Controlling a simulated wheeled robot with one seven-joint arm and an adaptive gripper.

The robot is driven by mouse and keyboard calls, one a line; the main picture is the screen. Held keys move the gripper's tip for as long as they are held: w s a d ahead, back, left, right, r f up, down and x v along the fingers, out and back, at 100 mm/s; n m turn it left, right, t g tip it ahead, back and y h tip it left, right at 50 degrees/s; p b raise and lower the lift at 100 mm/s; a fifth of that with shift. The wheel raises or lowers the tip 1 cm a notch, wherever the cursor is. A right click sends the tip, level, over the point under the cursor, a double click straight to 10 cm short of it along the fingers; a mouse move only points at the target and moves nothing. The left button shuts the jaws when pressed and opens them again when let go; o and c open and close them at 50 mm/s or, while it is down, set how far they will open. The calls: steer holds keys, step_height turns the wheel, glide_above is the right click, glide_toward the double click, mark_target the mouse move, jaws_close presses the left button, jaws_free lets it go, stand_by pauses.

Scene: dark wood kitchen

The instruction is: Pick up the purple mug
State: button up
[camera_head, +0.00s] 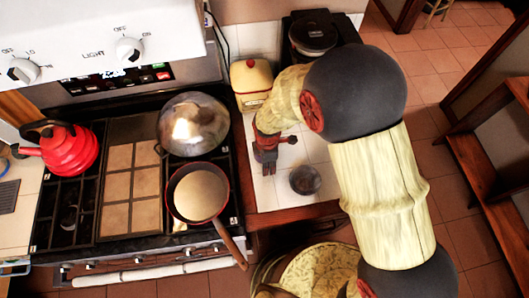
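A small dark grey round vessel (305,180) sits on the white tiled counter (317,149), near its front edge. It looks like a cup or mug seen from above, but its colour does not read clearly as purple. No handle can be made out. My gripper (267,167) is over the same counter, a little left of and behind the vessel, and apart from it in the picture. The gripper is small and dark here, and the state of its fingers cannot be made out. Nothing is clearly seen between them.
A cream canister (251,82) with a red-edged lid stands behind my gripper. A dark lidded pot (313,36) is at the back. Left is the stove with a red pan (196,196), a shiny lid (193,124) and a red kettle (70,150). The pan's handle juts out over the stove front.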

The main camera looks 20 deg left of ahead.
jaws_close()
steer(key=shift+r, duration=0.1)
stand_by(0.6)
